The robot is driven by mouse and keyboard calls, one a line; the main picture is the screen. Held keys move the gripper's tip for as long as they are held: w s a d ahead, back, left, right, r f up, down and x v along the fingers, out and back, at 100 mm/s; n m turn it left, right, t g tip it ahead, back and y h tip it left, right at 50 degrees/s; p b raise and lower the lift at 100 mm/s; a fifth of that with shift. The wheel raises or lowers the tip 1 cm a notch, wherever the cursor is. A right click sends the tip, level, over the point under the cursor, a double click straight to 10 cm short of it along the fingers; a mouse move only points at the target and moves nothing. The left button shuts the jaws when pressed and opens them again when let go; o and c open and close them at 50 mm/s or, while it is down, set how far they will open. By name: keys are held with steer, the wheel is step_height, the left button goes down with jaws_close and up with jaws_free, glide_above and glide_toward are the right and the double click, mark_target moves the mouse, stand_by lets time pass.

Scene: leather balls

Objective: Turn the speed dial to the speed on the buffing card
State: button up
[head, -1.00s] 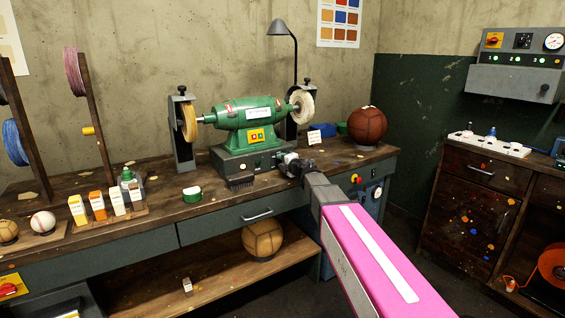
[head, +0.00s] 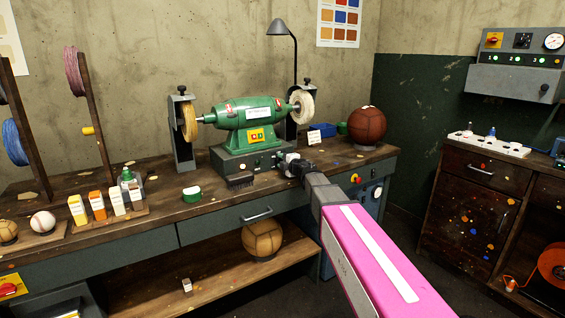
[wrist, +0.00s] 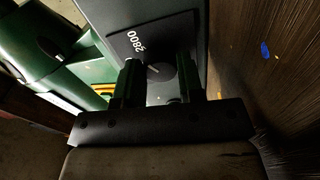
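The green buffing machine (head: 245,118) stands on the bench in the head view, its dark base (head: 235,160) below it. In the head view my gripper (head: 291,165) is at the base's right end and hides the dial. A small white card (head: 314,139) stands behind it; its writing is too small to read.
Bottles and boxes stand at the bench's left.

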steer(key=o, duration=0.3)
steer(key=shift+o, duration=0.2)
steer(key=shift+s, duration=0.1)
steer(key=v, duration=1)
steer(key=shift+s+d, duration=0.25)
